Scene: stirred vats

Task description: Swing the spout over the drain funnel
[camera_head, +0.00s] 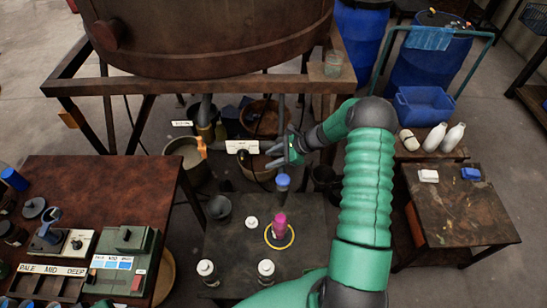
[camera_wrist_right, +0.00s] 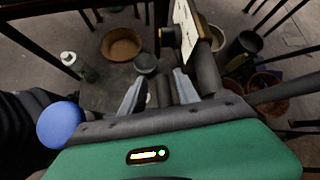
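A grey down-pipe that looks like the spout (camera_head: 205,109) hangs under the rusty vat (camera_head: 205,35), above a yellowish fitting. I cannot tell for certain which vessel is the drain funnel; a dark grey funnel-like cup (camera_head: 218,207) stands at the left edge of the low dark table. My right gripper (camera_head: 270,155) reaches in from the right below the vat, close to a white label plate (camera_head: 242,147). In the right wrist view the gripper (camera_wrist_right: 158,92) has its fingers apart, with grey and dark parts behind them; I see no clear grip. My left gripper is out of view.
A pale bucket (camera_head: 186,156) and a brown bucket (camera_head: 262,118) stand under the vat frame (camera_head: 100,88). A bench (camera_head: 110,185) is at left.

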